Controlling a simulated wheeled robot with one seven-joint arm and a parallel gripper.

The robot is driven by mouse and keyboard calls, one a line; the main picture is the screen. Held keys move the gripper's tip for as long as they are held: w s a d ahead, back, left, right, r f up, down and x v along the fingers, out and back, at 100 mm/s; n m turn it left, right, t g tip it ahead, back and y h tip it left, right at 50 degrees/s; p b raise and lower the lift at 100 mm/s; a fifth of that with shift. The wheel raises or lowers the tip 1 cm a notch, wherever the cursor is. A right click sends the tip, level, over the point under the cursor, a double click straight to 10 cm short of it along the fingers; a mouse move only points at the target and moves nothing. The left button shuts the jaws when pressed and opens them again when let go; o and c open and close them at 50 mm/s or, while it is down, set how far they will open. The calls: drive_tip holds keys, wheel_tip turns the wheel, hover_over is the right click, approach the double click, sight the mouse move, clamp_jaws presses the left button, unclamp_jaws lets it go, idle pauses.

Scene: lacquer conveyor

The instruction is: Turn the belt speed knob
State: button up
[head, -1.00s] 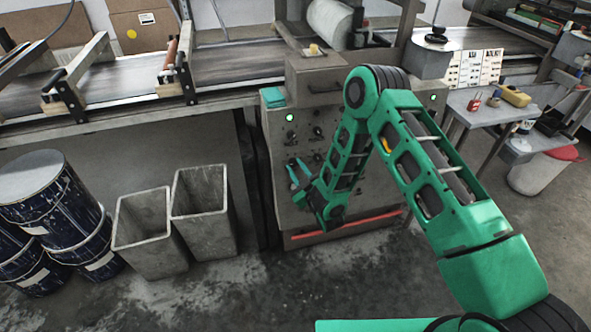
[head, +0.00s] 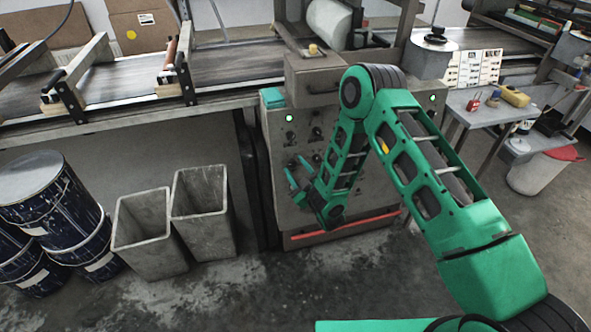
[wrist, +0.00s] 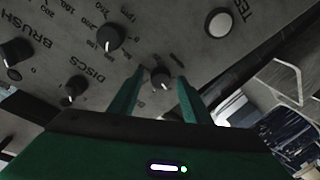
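The grey control panel (head: 278,148) on the machine's front carries several black knobs with white pointer marks. In the wrist view one small black knob (wrist: 160,77) sits between the fingertips of my gripper (wrist: 160,82). The two green fingers are apart, with a gap visible on each side of the knob; contact does not show. No belt speed label is readable beside it. Other knobs (wrist: 111,37) stand near the words BRUSH and DISCS. In the head view my gripper (head: 294,178) is at the panel's left side, and my forearm hides part of the panel.
A round white button (wrist: 219,22) is beside the knobs. A green light (head: 289,118) glows on the panel. Two grey bins (head: 203,208) and blue drums (head: 45,205) stand left. A conveyor (head: 120,75) runs behind. The floor before the panel is clear.

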drive_tip(key=v, duration=1)
drive_tip(key=shift+s+d, duration=0.2)
drive_tip(key=shift+s, duration=0.1)
